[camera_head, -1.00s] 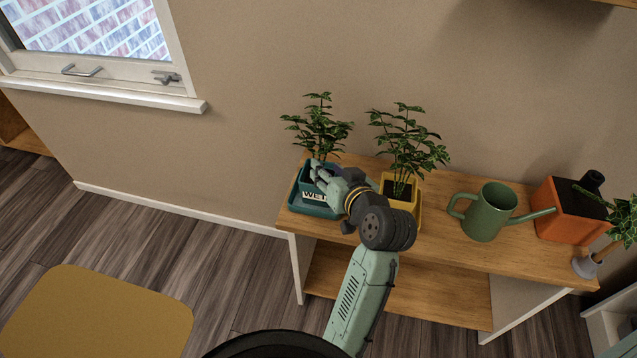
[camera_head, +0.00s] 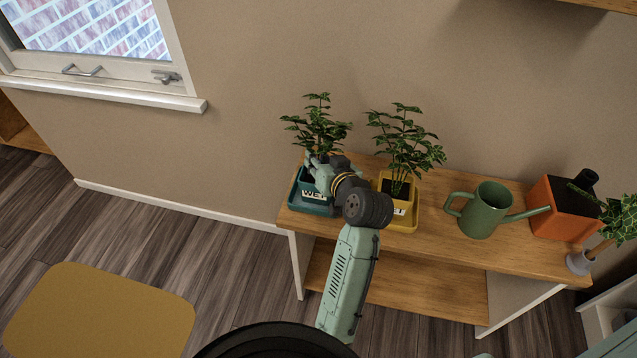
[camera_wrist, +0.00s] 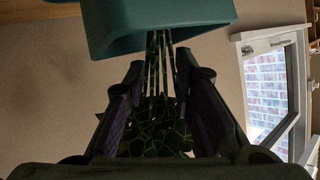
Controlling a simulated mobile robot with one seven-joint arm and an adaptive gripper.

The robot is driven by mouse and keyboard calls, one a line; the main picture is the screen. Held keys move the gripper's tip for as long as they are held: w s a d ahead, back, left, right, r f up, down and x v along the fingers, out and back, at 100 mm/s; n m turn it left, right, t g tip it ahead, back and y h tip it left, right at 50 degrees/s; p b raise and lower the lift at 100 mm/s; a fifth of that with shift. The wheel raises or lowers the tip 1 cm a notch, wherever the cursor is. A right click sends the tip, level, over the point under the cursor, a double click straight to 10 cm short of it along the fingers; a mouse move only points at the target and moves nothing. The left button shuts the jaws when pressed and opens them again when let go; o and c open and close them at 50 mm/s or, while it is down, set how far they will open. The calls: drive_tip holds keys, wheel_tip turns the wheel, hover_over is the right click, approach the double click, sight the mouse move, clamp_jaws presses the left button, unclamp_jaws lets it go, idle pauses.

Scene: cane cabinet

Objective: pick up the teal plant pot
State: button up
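The teal plant pot (camera_head: 304,177) stands in a teal tray (camera_head: 294,203) with a "WET" label, at the left end of the wooden shelf unit. A leafy plant (camera_head: 317,122) grows from it. My gripper (camera_head: 314,166) is at the pot's top right side and hides part of it. In the wrist view, which appears upside down, the teal pot (camera_wrist: 160,28) fills the top. My gripper (camera_wrist: 163,75) is open there, its two fingers apart with the plant's stems (camera_wrist: 159,65) appearing between them. I cannot tell whether the fingers touch the pot.
A yellow pot in a yellow tray (camera_head: 408,222) with a plant stands close by on the right, beside my wrist. Further right are a green watering can (camera_head: 484,212), an orange box-shaped item (camera_head: 562,212) and another plant. The wall is behind; a window (camera_head: 95,35) is at upper left.

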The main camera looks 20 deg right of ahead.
clamp_jaws()
drive_tip(key=shift+r, duration=0.1)
idle(0.6)
